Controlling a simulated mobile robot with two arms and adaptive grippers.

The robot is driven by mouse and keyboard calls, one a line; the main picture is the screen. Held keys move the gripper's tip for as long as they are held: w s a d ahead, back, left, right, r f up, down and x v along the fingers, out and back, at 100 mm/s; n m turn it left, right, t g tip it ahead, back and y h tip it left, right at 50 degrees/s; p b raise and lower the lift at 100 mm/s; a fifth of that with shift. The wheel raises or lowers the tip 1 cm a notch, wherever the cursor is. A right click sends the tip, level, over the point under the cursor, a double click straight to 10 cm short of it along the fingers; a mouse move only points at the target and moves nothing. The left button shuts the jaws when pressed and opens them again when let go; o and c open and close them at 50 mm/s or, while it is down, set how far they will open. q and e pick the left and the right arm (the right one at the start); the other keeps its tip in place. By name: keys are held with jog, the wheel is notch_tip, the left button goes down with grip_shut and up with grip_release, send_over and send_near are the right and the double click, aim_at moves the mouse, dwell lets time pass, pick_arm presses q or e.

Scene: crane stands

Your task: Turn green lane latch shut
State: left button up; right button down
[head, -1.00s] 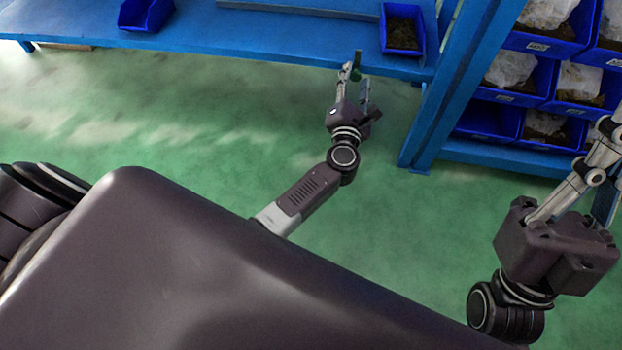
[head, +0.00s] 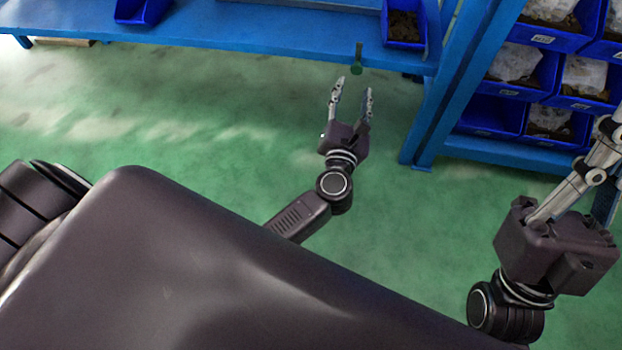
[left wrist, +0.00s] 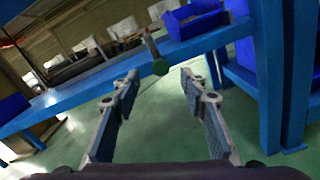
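The green latch (head: 357,66) is a small dark green knob with a thin upright bar, at the front edge of the blue bench (head: 300,42). In the left wrist view the latch (left wrist: 159,66) shows as a green knob with a pale bar rising from it, tilted slightly left. My left gripper (head: 355,86) is open and empty, its fingertips just short of the latch and apart from it. In the left wrist view the latch lies in line with the gap between the fingers. My right gripper (head: 597,165) is at the right edge, its fingertips cut off.
A blue rack post (head: 432,135) and shelves of bins stand to the right. The green floor (head: 200,120) below is clear.

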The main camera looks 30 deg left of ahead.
pick_arm(q)
jog(key=s+f+m+g+h+p, duration=0.3)
jog(key=s+f+m+g+p, duration=0.1)
jog(key=s+m+p, duration=0.8)
jog(key=s+d+f+m+g+h+p, duration=0.1)
jog(key=s+f+m+g+h+p, duration=0.2)
jog(key=s+m+p, duration=0.9)
jog(key=shift+s+d+f+m+g+h+p, duration=0.35)
jog(key=shift+f+m+g+p, duration=0.75)
jog(key=shift+f+m+p, duration=1.85)
jog(key=shift+r+m+p, duration=0.75)
jog(key=shift+r, duration=0.05)
